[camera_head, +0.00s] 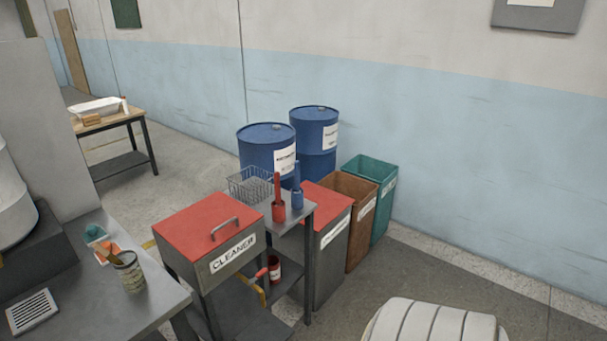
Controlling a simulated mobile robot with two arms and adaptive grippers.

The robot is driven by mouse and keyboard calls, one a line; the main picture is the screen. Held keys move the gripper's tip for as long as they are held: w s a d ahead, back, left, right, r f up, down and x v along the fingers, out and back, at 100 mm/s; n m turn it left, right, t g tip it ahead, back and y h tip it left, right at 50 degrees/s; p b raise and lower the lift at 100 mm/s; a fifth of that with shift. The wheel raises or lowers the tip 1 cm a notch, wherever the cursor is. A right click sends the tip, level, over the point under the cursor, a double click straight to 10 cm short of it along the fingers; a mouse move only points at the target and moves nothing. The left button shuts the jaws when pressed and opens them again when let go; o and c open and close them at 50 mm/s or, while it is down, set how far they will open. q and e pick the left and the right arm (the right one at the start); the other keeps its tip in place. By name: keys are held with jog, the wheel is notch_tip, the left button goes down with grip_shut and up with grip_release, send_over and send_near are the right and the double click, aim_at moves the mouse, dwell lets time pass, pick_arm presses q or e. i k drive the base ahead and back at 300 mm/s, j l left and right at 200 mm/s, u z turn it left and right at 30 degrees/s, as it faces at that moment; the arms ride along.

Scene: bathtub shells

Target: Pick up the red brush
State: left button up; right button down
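The red brush (278,199) stands upright on a small grey table (309,207), handle up. Its thick red lower end rests on the tabletop near the front edge. A similar blue brush (297,188) stands close beside it on the right. Neither of my grippers is in view.
A wire basket (250,186) sits behind the red brush. A red-lidded CLEANER box (212,232) stands in front to the left. Red-lidded, brown (365,216) and green (385,185) bins stand to the right. Blue drums (267,140) stand behind.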

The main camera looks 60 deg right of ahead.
aim_at(276, 175)
jog(key=z, duration=1.7)
jog(key=i+l+u, duration=0.1)
